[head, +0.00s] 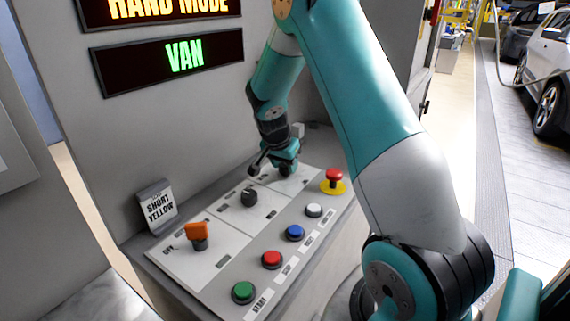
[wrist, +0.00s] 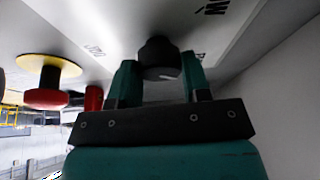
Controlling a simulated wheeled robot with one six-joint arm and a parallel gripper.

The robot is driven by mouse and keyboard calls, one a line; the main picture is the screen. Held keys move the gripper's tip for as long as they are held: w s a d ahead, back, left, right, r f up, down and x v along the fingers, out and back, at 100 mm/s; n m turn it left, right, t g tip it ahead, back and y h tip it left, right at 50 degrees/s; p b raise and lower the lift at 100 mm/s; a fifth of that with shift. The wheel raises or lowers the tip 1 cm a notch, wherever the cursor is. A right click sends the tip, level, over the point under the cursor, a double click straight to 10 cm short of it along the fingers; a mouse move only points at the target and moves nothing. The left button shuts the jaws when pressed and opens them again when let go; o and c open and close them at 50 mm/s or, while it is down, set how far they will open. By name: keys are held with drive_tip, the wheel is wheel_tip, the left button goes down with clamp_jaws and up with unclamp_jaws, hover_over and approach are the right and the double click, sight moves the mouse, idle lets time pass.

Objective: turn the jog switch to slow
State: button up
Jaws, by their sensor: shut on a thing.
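The jog switch, taken to be the dark round knob (wrist: 160,52) at the far end of the control panel (head: 215,268), sits between my gripper's two teal fingers in the wrist view. My gripper (wrist: 160,75) is shut on this knob. Part of a printed label shows beside the knob in the wrist view, cut off and unclear. I cannot tell which position the knob points to.
An orange switch (head: 197,232) and a black knob (head: 249,197) stand nearer on the panel. Green (head: 243,292), red (head: 272,259), blue (head: 295,232) and white (head: 314,210) buttons and a red emergency stop (head: 334,177) line the right side. A sign (head: 158,205) reads SHORT YELLOW; a display (head: 170,60) reads VAN.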

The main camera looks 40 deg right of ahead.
drive_tip(key=n+t, duration=0.1)
drive_tip(key=n, duration=0.3)
drive_tip(key=shift+d+y+b, duration=0.1)
drive_tip(key=shift+y+b, duration=0.2)
drive_tip(key=shift+b, duration=0.1)
drive_tip(key=n+t, duration=0.1)
drive_tip(key=n, duration=0.1)
drive_tip(key=n+y, duration=0.1)
drive_tip(key=n, duration=0.1)
drive_tip(key=shift+s+n+t, duration=0.1)
drive_tip(key=shift+n+t, duration=0.2)
drive_tip(key=shift+t, duration=0.1)
drive_tip(key=n+y, duration=0.1)
drive_tip(key=n, duration=0.1)
drive_tip(key=n+y, duration=0.1)
drive_tip(key=n, duration=0.1)
drive_tip(key=shift+d+n+t, duration=0.1)
drive_tip(key=shift+n+t, duration=0.2)
drive_tip(key=shift+n+y+b, duration=0.3)
drive_tip(key=shift+n+y, duration=0.5)
drive_tip(key=shift+n, duration=1.2)
drive_tip(key=o, duration=0.9)
